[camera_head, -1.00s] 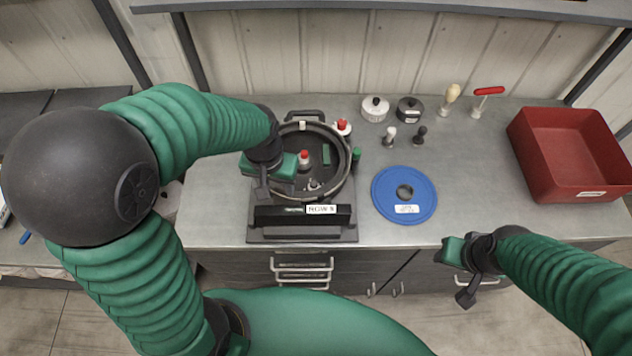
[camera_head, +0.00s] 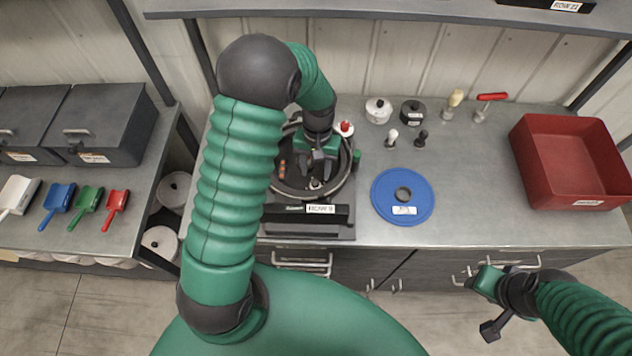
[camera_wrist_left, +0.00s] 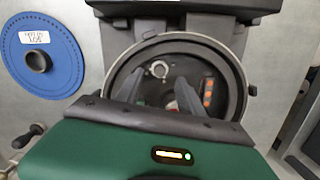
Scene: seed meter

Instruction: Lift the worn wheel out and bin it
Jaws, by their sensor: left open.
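The round dark seed meter housing (camera_head: 347,179) sits open on its stand on the bench. My left gripper (camera_head: 318,172) reaches down over its middle, jaws apart. In the left wrist view its two fingers (camera_wrist_left: 158,90) point into the housing (camera_wrist_left: 240,80), with a small reddish part partly hidden between them. A light round part (camera_wrist_left: 158,69) and an orange-marked strip (camera_wrist_left: 208,93) lie inside. I cannot tell which part is the worn wheel. An open red bin (camera_head: 542,190) stands at the right of the bench. My right gripper (camera_head: 487,304) is low in front of the bench, its jaws unclear.
A blue disc (camera_head: 418,210) lies right of the housing; it also shows in the left wrist view (camera_wrist_left: 65,75). Behind it stand a white pot (camera_head: 377,110), a dark pot (camera_head: 411,112), small knobs, a brush (camera_head: 454,102) and a red-handled tool (camera_head: 491,97). Bench before the bin is clear.

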